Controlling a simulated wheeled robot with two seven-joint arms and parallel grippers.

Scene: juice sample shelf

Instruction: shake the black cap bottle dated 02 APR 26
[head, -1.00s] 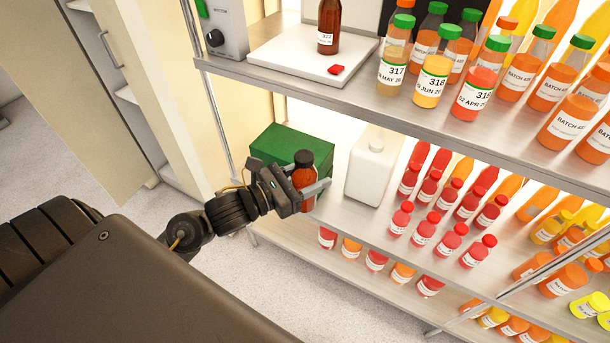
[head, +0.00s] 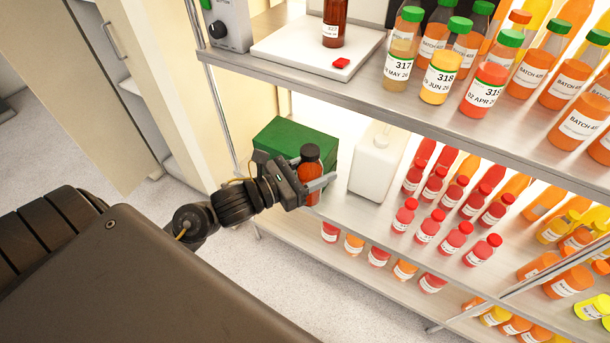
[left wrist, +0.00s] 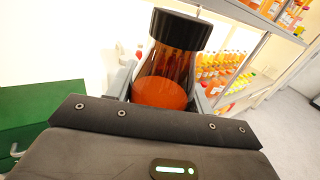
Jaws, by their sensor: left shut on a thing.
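The black cap bottle (head: 309,171) is amber brown with orange-red juice inside. My left gripper (head: 314,187) is shut on it and holds it at the front of the middle shelf, before the green box. In the left wrist view the bottle (left wrist: 167,75) stands tilted between the fingers, its black cap at the top and the juice in its lower part. No date can be read on it. A bottle labelled 02 APR (head: 484,89) with a green cap stands on the upper shelf. My right gripper is not in view.
A green box (head: 290,145) and a white jug (head: 377,165) stand close behind the gripper. Several red-capped bottles (head: 454,237) fill the shelf to the right. The upper shelf edge (head: 350,95) overhangs; a brown bottle (head: 334,22) stands on a white plate (head: 290,48) there.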

